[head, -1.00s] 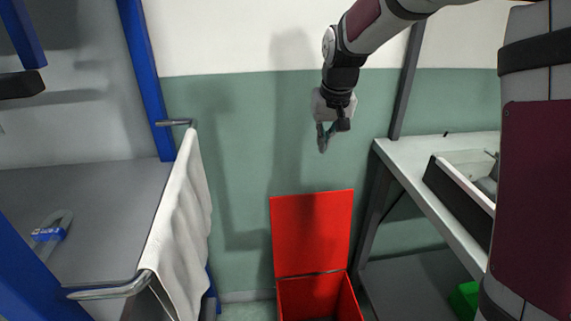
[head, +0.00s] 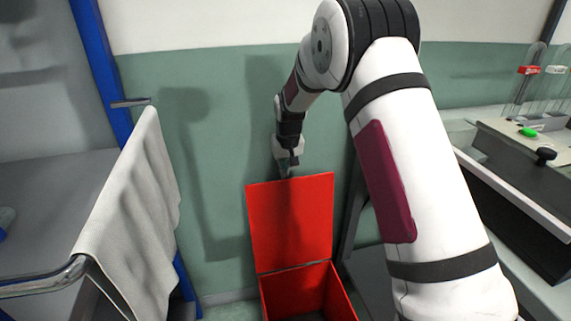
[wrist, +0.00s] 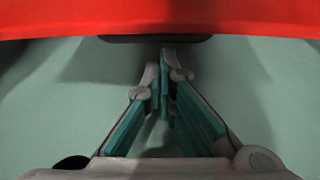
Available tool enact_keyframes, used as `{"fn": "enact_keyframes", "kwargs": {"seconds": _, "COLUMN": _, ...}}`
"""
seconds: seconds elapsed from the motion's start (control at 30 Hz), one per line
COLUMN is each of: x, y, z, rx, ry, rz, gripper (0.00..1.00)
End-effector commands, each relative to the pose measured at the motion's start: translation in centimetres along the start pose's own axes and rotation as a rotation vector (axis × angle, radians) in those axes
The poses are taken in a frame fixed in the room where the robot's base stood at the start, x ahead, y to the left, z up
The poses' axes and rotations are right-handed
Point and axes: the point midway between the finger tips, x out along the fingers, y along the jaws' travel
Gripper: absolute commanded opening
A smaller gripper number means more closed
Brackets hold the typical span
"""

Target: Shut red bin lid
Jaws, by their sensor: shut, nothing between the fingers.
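The red bin (head: 318,290) stands on the floor against the green wall in the head view. Its red lid (head: 291,222) is open and stands upright at the back of the bin. My gripper (head: 287,175) is at the top edge of the lid, its fingertips partly hidden behind that edge. In the wrist view my gripper (wrist: 167,62) is shut and empty. The lid (wrist: 160,18) fills the top of that view as a red band, just beyond the fingertips. I cannot tell whether they touch it.
A white cloth (head: 135,220) hangs on a metal rail (head: 45,280) at the left, by a blue-framed bench. A workbench with a grey box (head: 530,190) and glassware stands at the right. The green wall (head: 215,110) is close behind the bin.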

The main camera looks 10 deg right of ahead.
Motion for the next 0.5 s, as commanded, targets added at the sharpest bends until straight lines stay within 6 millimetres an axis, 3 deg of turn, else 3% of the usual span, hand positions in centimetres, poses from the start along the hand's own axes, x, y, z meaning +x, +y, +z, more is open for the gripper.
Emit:
{"fn": "enact_keyframes", "kwargs": {"seconds": 0.2, "x": 2.2, "y": 0.0, "z": 0.0, "rx": 0.000, "ry": -0.001, "rz": 0.000, "gripper": 0.00}}
{"fn": "enact_keyframes", "kwargs": {"seconds": 0.5, "x": 2.4, "y": 0.0, "z": 0.0, "rx": 0.000, "ry": 0.000, "rz": 0.000, "gripper": 0.00}}
